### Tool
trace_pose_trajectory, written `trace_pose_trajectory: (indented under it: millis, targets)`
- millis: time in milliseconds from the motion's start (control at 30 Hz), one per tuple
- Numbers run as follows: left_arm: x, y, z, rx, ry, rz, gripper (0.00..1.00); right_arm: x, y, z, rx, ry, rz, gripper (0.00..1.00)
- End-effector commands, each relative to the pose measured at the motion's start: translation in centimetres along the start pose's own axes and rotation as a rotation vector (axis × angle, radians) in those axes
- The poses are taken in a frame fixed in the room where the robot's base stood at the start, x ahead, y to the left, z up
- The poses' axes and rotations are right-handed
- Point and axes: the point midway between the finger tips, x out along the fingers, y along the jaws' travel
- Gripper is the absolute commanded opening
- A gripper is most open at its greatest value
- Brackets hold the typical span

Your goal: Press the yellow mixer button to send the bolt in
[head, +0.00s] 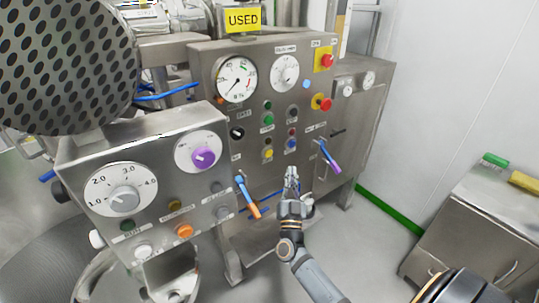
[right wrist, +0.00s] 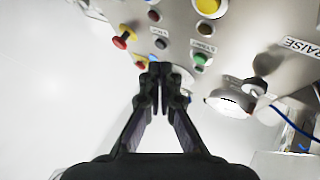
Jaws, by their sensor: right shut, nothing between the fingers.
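The yellow button (head: 268,154) is on the lower part of the steel control panel (head: 230,120), below a dark red button and a green one. In the right wrist view the yellow button (right wrist: 208,7) shows at the top edge, cut off, up and right of the fingertips. My right gripper (head: 291,172) is shut and empty, its fingers pointing up toward the panel, below and right of the yellow button in the head view. Its closed fingertips show in the right wrist view (right wrist: 160,70). No bolt can be made out. My left gripper is out of view.
Blue-and-orange (head: 247,196) and purple (head: 329,156) handles stick out on either side of my right gripper. Red knobs (head: 322,103) are at the panel's right. A smaller control box (head: 150,180) stands front left. A steel cabinet (head: 480,220) is at right, with clear floor before it.

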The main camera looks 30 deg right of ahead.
Motion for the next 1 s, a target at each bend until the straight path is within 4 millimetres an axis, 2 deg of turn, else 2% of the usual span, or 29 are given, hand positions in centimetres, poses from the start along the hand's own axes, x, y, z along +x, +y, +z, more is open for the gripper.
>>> trace_pose_trajectory:
  millis: [167,500,700,1000]
  targets:
    - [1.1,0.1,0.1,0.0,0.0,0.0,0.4,0.8,-0.6,1.0,0.002,0.001,0.001,0.0]
    - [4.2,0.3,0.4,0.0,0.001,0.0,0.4,4.2,-3.1,3.5,0.002,0.002,-0.001,0.0]
    - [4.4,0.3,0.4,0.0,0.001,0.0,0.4,5.6,-4.2,4.3,0.001,-0.001,-0.001,0.0]
    - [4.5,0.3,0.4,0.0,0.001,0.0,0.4,6.1,-4.5,4.5,0.0,-0.002,-0.001,0.0]
